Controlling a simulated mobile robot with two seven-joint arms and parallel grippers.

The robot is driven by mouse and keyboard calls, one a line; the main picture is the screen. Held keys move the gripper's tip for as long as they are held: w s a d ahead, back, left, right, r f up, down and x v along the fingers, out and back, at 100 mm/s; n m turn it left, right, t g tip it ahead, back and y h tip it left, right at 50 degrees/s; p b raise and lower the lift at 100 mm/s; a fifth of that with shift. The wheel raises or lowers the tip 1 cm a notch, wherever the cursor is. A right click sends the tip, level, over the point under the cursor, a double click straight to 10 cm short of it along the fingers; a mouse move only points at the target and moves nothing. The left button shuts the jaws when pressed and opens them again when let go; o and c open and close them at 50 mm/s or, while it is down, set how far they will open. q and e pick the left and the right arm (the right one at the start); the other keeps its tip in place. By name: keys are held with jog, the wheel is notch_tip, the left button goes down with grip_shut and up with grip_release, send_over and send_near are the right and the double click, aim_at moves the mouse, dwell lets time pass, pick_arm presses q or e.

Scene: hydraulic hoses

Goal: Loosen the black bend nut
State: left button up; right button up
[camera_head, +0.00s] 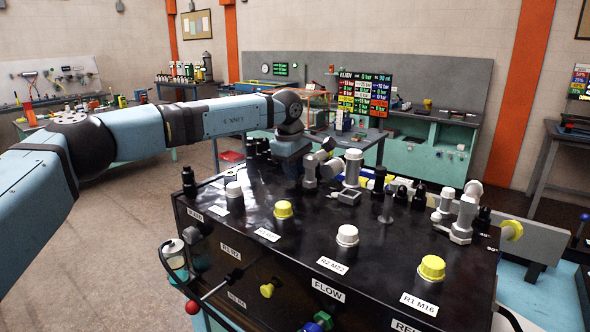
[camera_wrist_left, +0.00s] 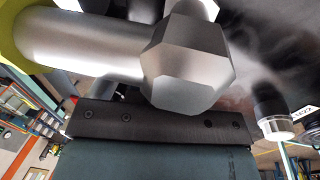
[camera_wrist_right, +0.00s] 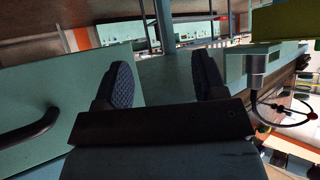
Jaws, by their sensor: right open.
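My left gripper (camera_head: 297,163) is at the far edge of the black bench top (camera_head: 300,225), close beside a grey bend fitting (camera_head: 322,166). In the left wrist view a large grey hex nut with a pipe (camera_wrist_left: 188,62) fills the space over the gripper's palm; its fingers are hidden, so its opening and any contact do not show. Black fittings (camera_head: 401,193) stand farther right on the bench. I cannot tell which part is the black bend nut. My right gripper (camera_wrist_right: 163,82) is open and empty, fingers apart; it is outside the head view.
White caps (camera_head: 347,235) and yellow caps (camera_head: 432,267) stand on the bench top. A black-and-silver fitting (camera_wrist_left: 272,112) is near the left gripper. A teal panel with a black handle (camera_wrist_right: 35,130) lies left in the right wrist view. A screen (camera_head: 365,95) stands behind.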

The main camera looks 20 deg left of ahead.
aim_at(288, 187)
pick_arm(q)
grip_shut()
jog(key=shift+s, duration=0.1)
jog(key=n, duration=0.1)
jog(key=s+n+b, duration=0.1)
jog(key=n, duration=0.1)
jog(key=s+n, duration=0.1)
jog(key=shift+a+f+n+y, duration=0.1)
jog(key=shift+a+n+y, duration=0.2)
jog(key=shift+a+y, duration=0.1)
jog(key=n, duration=0.1)
jog(key=s+n+b, duration=0.1)
jog(key=shift+n+y, duration=0.3)
jog(key=shift+n, duration=0.1)
jog(key=shift+s+d+n, duration=0.1)
jog(key=shift+s+n, duration=0.25)
jog(key=shift+n, duration=0.25)
jog(key=o, duration=0.7)
grip_release()
jog(key=shift+c, duration=0.2)
